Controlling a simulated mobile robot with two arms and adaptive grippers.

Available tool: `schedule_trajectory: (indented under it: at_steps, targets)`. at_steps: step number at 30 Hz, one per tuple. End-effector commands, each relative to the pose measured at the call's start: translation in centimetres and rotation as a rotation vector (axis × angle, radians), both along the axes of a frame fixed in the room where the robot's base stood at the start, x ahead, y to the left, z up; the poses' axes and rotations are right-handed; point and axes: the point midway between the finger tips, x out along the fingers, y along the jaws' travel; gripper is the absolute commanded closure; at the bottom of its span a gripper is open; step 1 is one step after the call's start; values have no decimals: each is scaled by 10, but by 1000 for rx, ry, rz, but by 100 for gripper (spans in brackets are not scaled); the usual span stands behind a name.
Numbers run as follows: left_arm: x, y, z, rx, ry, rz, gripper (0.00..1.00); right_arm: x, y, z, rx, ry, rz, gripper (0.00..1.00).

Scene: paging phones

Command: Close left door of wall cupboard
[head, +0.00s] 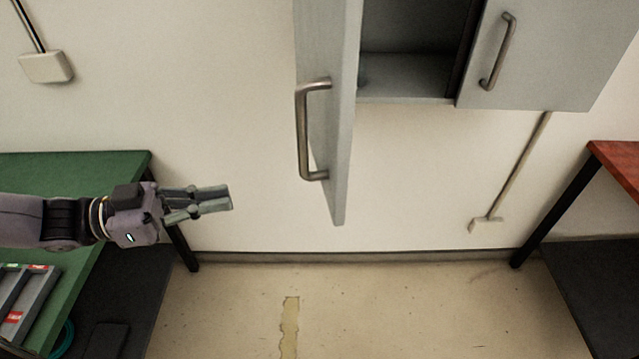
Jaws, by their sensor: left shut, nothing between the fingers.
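The wall cupboard (405,75) hangs at the top right of the head view. Its left door (341,140) stands open, swung out from the cupboard, with a metal bar handle (303,135) on its left-hand face. The right door (555,60) is shut and has its own handle (497,52). The part of the inside that shows looks empty. My left gripper (231,199) is shut and empty. In the picture it is left of and below the open door's handle, apart from it. My right gripper is not in view.
A green table (110,165) is on the left under my left arm, with a grey tray (40,300) on it. A red-topped table (620,165) stands at the right. Wall boxes with conduits show at upper left and lower right. The floor between the tables is clear.

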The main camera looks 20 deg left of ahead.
Motion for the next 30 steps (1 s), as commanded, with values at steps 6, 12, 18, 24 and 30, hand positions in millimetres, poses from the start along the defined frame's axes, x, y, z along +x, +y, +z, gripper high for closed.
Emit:
schedule_trajectory:
  at_steps: [6, 12, 18, 24, 30]
  targets:
    - [6, -18, 4, -9, 3, -6, 100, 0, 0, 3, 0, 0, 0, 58]
    - [21, -47, 3, -11, 1, -4, 100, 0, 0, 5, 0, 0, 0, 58]
    - [34, -71, 3, -11, -2, -3, 100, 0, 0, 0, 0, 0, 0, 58]
    - [43, -87, 4, -8, -3, -5, 100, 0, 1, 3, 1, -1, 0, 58]
    - [52, -103, 7, -8, -3, -2, 100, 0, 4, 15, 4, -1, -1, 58]
